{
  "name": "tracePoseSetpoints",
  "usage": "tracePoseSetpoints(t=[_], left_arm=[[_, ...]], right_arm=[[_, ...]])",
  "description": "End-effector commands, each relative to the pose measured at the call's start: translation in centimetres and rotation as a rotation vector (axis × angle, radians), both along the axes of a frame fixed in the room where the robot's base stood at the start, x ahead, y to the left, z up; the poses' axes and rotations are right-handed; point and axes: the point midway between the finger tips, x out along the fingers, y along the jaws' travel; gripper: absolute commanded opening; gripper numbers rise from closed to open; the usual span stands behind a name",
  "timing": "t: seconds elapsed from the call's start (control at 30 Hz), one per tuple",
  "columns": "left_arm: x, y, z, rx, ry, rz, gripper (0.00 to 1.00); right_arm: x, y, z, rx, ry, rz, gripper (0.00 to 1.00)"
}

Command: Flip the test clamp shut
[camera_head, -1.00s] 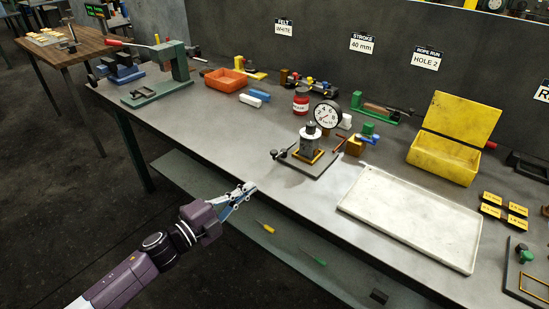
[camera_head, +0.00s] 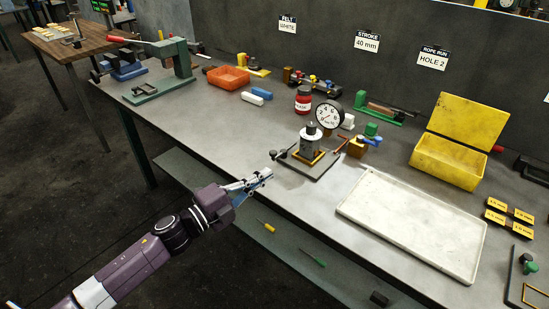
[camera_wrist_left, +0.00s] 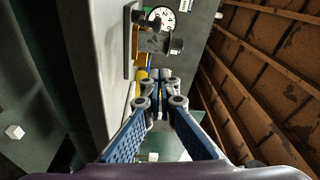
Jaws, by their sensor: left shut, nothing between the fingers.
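The test clamp fixture (camera_head: 311,160) stands on a dark plate near the bench's front edge, with a metal cylinder in a yellow-edged frame. A small dark lever with a black knob (camera_head: 277,154) sticks out at its left. A white dial gauge (camera_head: 328,115) stands behind it. My left gripper (camera_head: 268,175) is shut and empty, over the front bench edge, just left and front of the fixture and apart from it. In the left wrist view its closed fingertips (camera_wrist_left: 162,75) point toward the fixture (camera_wrist_left: 151,42), seen sideways, with the dial (camera_wrist_left: 162,17) beyond. My right gripper is out of view.
A white tray (camera_head: 412,222) lies right of the fixture, with an open yellow box (camera_head: 448,162) behind it. A red-lidded jar (camera_head: 303,98) and a wooden block (camera_head: 357,147) stand near the fixture. A shelf with screwdrivers runs below.

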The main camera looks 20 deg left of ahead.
Motion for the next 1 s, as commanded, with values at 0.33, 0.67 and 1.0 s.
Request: tracePoseSetpoints(t=[0.33, 0.67, 1.0], left_arm=[[5.0, -2.9, 0.8, -0.002, -0.002, 0.0, 0.0], [7.8, -1.7, 0.1, 0.001, 0.001, 0.002, 0.0], [8.0, -0.3, -0.2, -0.001, 0.0, -0.001, 0.0]], right_arm=[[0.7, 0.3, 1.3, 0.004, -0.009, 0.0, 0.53], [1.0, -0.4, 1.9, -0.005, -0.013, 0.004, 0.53], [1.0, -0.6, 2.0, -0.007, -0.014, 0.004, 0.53]])
